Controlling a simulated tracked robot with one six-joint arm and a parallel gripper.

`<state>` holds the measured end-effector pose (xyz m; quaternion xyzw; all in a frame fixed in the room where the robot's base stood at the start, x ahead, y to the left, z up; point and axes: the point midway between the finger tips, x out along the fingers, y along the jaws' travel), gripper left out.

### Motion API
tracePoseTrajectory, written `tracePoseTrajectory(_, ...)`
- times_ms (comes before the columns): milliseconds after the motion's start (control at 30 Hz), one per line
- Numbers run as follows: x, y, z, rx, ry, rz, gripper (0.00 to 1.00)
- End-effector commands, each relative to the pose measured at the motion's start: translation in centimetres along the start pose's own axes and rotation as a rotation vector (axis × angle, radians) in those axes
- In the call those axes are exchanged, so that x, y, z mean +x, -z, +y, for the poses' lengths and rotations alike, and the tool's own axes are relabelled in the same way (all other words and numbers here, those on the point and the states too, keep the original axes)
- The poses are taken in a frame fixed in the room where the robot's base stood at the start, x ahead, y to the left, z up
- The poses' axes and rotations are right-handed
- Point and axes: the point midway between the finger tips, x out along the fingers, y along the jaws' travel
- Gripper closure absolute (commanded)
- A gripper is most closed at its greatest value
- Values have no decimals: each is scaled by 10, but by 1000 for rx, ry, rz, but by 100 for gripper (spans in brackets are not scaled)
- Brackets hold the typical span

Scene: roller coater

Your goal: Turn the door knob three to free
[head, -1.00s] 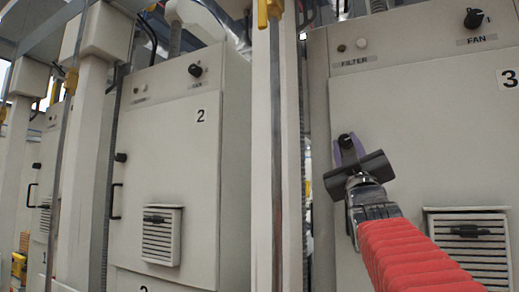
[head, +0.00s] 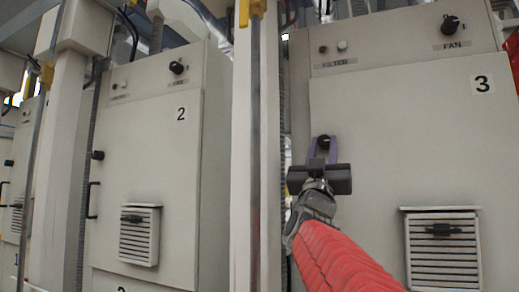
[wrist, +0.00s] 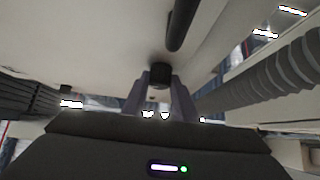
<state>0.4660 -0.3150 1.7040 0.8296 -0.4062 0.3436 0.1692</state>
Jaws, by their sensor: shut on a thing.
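The door marked 3 (head: 405,135) is a beige cabinet door at the right of the head view. Its small black round knob (head: 323,141) sits near the door's left edge; the knob also shows in the wrist view (wrist: 160,72). My gripper (head: 321,147) is at the knob, with its two purple-grey fingers on either side of it. In the wrist view the fingers (wrist: 160,90) are shut on the knob. The fingers hide part of the knob, and I cannot tell how far it is turned.
A black bar-like handle (wrist: 182,22) is close to the knob in the wrist view. A vent box (head: 442,250) juts from the door at lower right. A pale post (head: 256,150) stands left of my arm. Cabinet 2 (head: 145,160) is farther left.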

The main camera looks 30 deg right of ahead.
Motion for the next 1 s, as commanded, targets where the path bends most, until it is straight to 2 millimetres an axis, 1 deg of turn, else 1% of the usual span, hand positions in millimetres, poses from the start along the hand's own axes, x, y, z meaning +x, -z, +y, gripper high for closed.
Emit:
tracePoseTrajectory(33, 0, 2, -1, 8, -5, 4, 96)
tracePoseTrajectory(367, 0, 2, 0, 13, -13, 2, 96)
tracePoseTrajectory(400, 0, 2, 0, 13, -13, 2, 73)
tracePoseTrajectory(600, 0, 1, 0, 12, -12, 1, 59)
tracePoseTrajectory(667, 0, 1, 0, 12, -12, 0, 55)
tracePoseTrajectory(1000, -3, 0, 0, 12, -12, -1, 55)
